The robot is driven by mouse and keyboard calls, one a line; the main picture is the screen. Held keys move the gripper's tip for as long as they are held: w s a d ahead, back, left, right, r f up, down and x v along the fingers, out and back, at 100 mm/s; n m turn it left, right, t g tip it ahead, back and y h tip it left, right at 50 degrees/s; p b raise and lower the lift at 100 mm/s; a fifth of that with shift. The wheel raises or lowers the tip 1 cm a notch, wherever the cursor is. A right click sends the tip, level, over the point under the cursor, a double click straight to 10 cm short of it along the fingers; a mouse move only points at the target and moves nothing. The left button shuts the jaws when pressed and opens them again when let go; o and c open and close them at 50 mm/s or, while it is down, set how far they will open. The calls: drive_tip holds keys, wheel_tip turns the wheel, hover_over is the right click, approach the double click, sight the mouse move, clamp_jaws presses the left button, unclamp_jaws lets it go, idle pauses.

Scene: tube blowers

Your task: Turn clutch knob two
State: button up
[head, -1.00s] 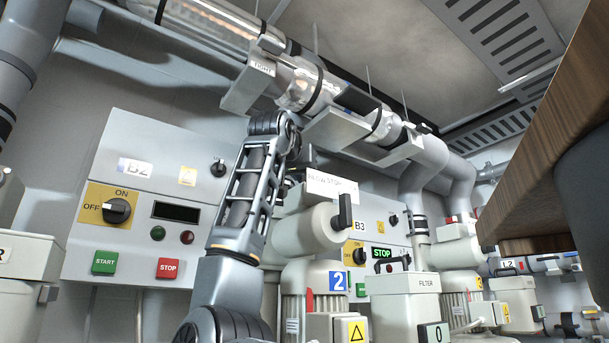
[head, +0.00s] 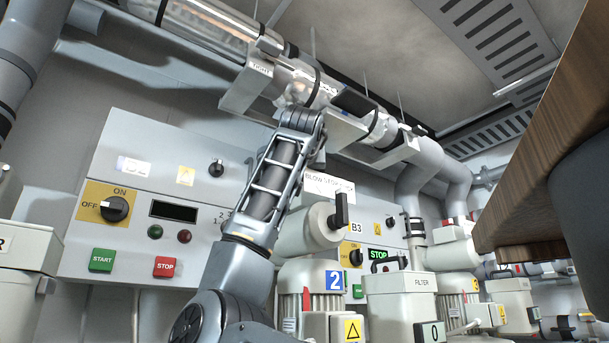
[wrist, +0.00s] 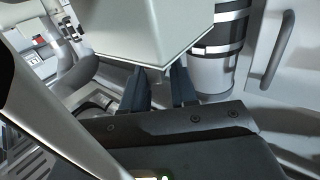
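Small black knobs also show on the panel behind: one (head: 216,168) at the top and an ON/OFF knob (head: 114,208) at the left. No label that I can read says clutch, so I cannot tell which is clutch knob two. My gripper (wrist: 160,72) shows in the wrist view with two dark fingers apart and nothing seen between them. A pale box (wrist: 150,30) is just beyond the fingertips. The head view does not clearly show my gripper.
A control panel (head: 150,260) with START and STOP buttons is on the left wall. A filter box (head: 400,283) stands right of the blower. Clear tubing (head: 215,25) runs overhead. A wooden slab (head: 535,140) juts in at right. The wrist view shows a banded cylinder (wrist: 218,60) and a handle (wrist: 278,50).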

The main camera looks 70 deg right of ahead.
drive_tip(key=shift+o, duration=1.4)
drive_tip(key=b+v, duration=0.2)
drive_tip(key=v, duration=0.5)
drive_tip(key=shift+s+a, duration=0.15)
drive_tip(key=shift+a, duration=0.25)
